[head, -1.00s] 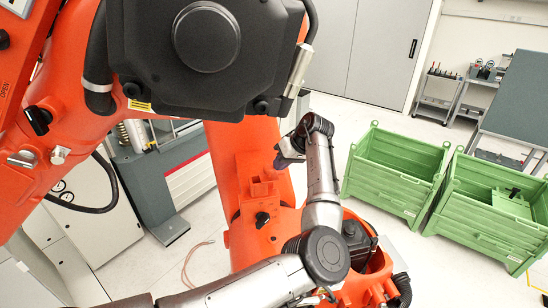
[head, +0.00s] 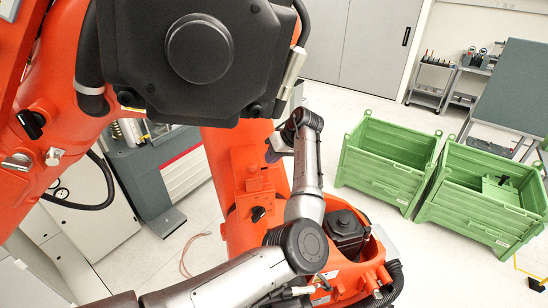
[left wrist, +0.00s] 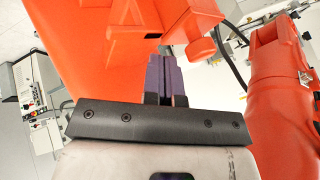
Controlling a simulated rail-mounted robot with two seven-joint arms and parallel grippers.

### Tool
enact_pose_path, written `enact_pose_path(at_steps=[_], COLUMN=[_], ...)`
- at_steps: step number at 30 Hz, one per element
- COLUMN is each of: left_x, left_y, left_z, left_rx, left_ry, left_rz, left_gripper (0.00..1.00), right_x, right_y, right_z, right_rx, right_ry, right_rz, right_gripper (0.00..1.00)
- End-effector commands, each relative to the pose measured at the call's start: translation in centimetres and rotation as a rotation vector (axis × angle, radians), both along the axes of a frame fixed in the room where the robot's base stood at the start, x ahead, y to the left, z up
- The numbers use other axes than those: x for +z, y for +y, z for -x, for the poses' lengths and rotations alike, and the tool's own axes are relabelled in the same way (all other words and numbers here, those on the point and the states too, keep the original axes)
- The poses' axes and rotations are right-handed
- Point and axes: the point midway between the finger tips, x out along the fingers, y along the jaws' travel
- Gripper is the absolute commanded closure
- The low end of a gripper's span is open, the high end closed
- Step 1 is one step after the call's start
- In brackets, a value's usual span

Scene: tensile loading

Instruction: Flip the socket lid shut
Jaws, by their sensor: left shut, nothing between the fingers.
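An orange box-like fitting (head: 252,172) sits on the big orange robot's column in the head view. It looks like the socket, but I cannot tell its lid's angle there. My left gripper (head: 272,154) is beside its upper right side, its fingers small and partly hidden. In the left wrist view the left gripper's purple-grey fingers (left wrist: 160,75) are shut with nothing between them. An orange block (left wrist: 140,22) and an orange flap-like piece (left wrist: 203,47) are just beyond and right of the fingertips. I cannot tell whether they touch. My right gripper is not in view.
The big orange robot's arm (head: 175,105) and black wrist housing (head: 200,60) hang over the left and top. A black knob (head: 258,213) is below the fitting. Green crates (head: 385,165) stand at right with open floor around them. A grey machine (head: 140,180) is at left.

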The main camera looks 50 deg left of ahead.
Motion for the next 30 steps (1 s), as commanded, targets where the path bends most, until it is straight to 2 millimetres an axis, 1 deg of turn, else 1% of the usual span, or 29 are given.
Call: enact_pose_path(at_steps=[1,2,3,7,10,15,21,30], left_x=[0.5,0.5,1.0,3.2,4.7,6.7,7.9,8.2], left_y=[0.5,0.3,-0.3,-1.6,-2.4,-3.5,-4.1,-4.3], left_z=[-0.4,-0.8,-1.1,-2.0,-2.7,-3.5,-4.0,-4.1], left_rx=[0.005,0.006,0.006,0.006,0.006,0.004,0.006,0.005], left_ry=[0.001,-0.002,-0.005,-0.004,-0.004,-0.002,-0.003,-0.001], left_rz=[0.000,-0.002,-0.001,-0.001,-0.001,-0.001,0.000,0.000], left_gripper=[1.00,1.00,1.00,1.00,1.00,1.00,1.00,1.00], right_x=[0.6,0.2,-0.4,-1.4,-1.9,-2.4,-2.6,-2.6], right_y=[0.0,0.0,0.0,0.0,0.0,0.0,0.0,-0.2], right_z=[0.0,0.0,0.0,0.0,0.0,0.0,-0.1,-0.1], right_rx=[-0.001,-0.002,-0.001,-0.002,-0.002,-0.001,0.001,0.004], right_ry=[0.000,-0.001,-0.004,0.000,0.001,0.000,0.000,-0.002], right_rz=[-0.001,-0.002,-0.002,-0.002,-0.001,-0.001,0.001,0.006], right_gripper=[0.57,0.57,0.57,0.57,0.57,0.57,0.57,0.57])
